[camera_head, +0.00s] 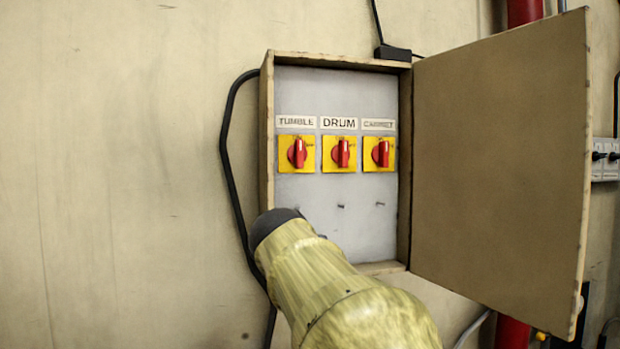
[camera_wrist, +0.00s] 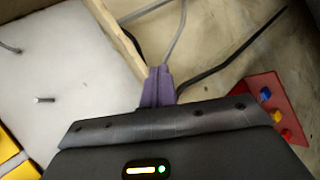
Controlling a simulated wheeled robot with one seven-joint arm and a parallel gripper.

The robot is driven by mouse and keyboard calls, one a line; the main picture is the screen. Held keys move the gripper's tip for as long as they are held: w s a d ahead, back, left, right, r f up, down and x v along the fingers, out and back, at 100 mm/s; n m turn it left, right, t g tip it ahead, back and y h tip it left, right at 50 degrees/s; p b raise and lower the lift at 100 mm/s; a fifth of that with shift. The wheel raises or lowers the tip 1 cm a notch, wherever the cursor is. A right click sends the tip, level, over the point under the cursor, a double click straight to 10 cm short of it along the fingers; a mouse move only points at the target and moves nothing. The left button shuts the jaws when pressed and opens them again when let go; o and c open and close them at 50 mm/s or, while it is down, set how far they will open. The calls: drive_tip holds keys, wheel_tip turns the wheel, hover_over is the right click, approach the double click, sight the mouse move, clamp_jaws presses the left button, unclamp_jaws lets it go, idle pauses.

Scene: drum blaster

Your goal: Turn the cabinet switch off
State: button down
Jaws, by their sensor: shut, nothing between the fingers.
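The cabinet switch (camera_head: 380,153) is a red knob on a yellow plate, the rightmost of three in the open wall box in the head view. A "CABINET" label sits above it. Its knob looks about upright. My gripper's purple fingers (camera_wrist: 160,88) are together and empty in the wrist view, near the box's edge. In the head view the fingers are hidden behind my arm, whose dark end is at the box's lower left, below and left of the cabinet switch. Part of a yellow plate (camera_wrist: 12,160) shows at the wrist view's lower left; I cannot tell which switch it belongs to.
The tumble switch (camera_head: 297,153) and drum switch (camera_head: 342,153) stand left of the cabinet switch. The box door (camera_head: 500,160) is swung open to the right. A black cable (camera_head: 228,150) runs down the box's left side. A red panel (camera_wrist: 262,88) with coloured buttons shows in the wrist view.

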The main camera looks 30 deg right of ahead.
drive_tip(key=d+r+t+h, duration=0.2)
drive_tip(key=d+r+h, duration=0.15)
drive_tip(key=r, duration=1.05)
drive_tip(key=m+h+p, duration=0.1)
drive_tip(key=m+h, duration=0.1)
drive_tip(key=h, duration=0.2)
approach(378, 146)
drive_tip(key=v, duration=0.4)
drive_tip(key=shift+a+f, duration=0.1)
drive_tip(key=shift+f, duration=0.1)
drive_tip(key=p+x, duration=0.4)
drive_tip(key=x, duration=0.6)
drive_tip(key=shift+r, duration=0.1)
drive_tip(key=shift+r+p, duration=0.1)
drive_tip(key=shift+p, duration=0.25)
